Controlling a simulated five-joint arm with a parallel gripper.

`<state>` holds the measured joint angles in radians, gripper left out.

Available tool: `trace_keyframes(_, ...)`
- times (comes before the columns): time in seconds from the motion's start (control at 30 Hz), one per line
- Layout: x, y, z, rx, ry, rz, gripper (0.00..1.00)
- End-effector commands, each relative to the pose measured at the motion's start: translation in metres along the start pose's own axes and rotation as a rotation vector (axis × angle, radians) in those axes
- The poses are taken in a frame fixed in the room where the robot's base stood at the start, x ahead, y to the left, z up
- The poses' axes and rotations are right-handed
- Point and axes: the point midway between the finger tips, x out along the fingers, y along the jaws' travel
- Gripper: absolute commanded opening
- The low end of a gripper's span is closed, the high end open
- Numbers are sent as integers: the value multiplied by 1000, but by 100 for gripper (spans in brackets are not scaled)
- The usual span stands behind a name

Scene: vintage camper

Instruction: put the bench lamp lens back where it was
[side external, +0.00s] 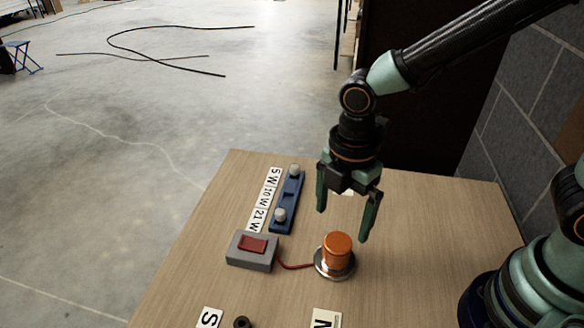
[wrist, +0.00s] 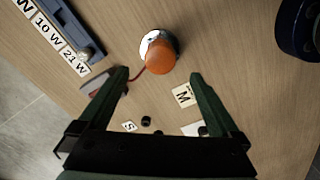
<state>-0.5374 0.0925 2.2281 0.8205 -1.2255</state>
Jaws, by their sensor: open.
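The orange bench lamp lens (side external: 337,249) is a short cap standing upright on the round silver lamp base (side external: 333,270). In the wrist view the lens (wrist: 160,58) shows near the top centre, with part of the shiny base (wrist: 149,40) behind it. My gripper (side external: 343,225) is open and empty, pointing down above the lens, with its fingers apart. In the wrist view my gripper (wrist: 160,75) has one green finger on each side of the lens, and neither appears to touch it. The inside of the lamp is hidden by the lens.
A blue rack (side external: 288,203) holds two bulbs beside a 5 W, 10 W, 21 W label strip (side external: 265,200). A grey switch box (side external: 252,251) joins the lamp by a red wire (side external: 294,267). Lettered cards (side external: 326,319) and a small black ring-like part (side external: 242,322) lie in front.

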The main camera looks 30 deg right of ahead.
Motion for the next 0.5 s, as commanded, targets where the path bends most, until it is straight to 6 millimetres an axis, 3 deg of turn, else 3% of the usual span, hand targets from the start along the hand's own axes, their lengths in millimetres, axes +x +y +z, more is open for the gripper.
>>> trace_keyframes(0.2, -42, 0, 0, 0, 1, 4, 99)
trace_keyframes(0.5, -66, 1, 8, 69, 7, 19, 99)
